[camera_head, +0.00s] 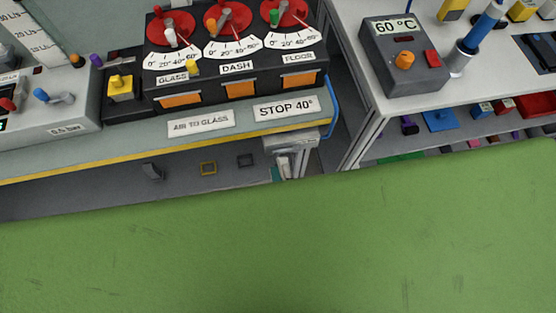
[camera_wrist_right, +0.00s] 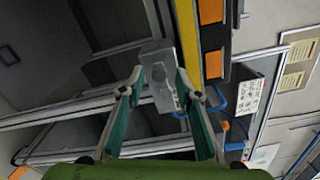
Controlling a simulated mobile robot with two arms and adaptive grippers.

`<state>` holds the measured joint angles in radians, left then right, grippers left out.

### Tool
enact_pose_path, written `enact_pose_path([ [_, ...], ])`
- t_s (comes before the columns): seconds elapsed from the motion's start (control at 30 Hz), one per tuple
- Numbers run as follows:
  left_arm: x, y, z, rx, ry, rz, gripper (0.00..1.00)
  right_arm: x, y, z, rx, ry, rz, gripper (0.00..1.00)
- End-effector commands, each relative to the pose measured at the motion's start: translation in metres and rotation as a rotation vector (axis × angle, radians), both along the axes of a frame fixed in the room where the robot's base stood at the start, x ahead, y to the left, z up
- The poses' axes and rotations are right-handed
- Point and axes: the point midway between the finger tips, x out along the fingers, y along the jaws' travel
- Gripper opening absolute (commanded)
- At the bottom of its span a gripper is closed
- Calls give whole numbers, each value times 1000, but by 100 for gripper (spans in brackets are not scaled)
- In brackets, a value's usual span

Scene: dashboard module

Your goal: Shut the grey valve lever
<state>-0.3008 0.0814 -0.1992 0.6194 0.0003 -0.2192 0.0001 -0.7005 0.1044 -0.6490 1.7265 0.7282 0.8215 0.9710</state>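A grey valve block (camera_head: 284,141) hangs under the right end of the bench's front edge in the head view. The grey lever (camera_head: 297,160) seems to be the pale part below it, small and partly hidden. In the right wrist view the grey block (camera_wrist_right: 150,55) lies ahead, with the pale grey lever (camera_wrist_right: 163,92) on its face. My right gripper (camera_wrist_right: 160,80) is open, its teal-padded fingers on either side of the lever. Contact cannot be told. A teal finger of it shows in the head view (camera_head: 275,173). My left gripper is not in view.
The yellow-edged bench (camera_head: 150,152) carries the gauge panel with red dials and a "STOP 40°" plate (camera_head: 286,108). A blue hose (camera_head: 332,108) loops by its right end. A white table (camera_head: 470,90) stands at right. A large green surface covers the lower head view.

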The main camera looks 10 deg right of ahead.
Motion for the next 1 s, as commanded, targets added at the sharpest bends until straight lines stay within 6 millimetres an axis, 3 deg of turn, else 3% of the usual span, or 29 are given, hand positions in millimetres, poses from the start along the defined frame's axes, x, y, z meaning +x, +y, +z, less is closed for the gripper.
enact_pose_path([
  [0.1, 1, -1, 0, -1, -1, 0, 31, -21, -1, -1, 0, 3, 1, 31],
  [0.3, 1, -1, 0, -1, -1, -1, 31, -42, -1, 0, 0, -1, 1, 31],
  [0.9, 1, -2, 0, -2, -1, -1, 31, -44, -1, 0, 0, -2, 0, 31],
  [1.0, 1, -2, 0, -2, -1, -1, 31, -43, 2, -9, -40, 9, 22, 31],
])
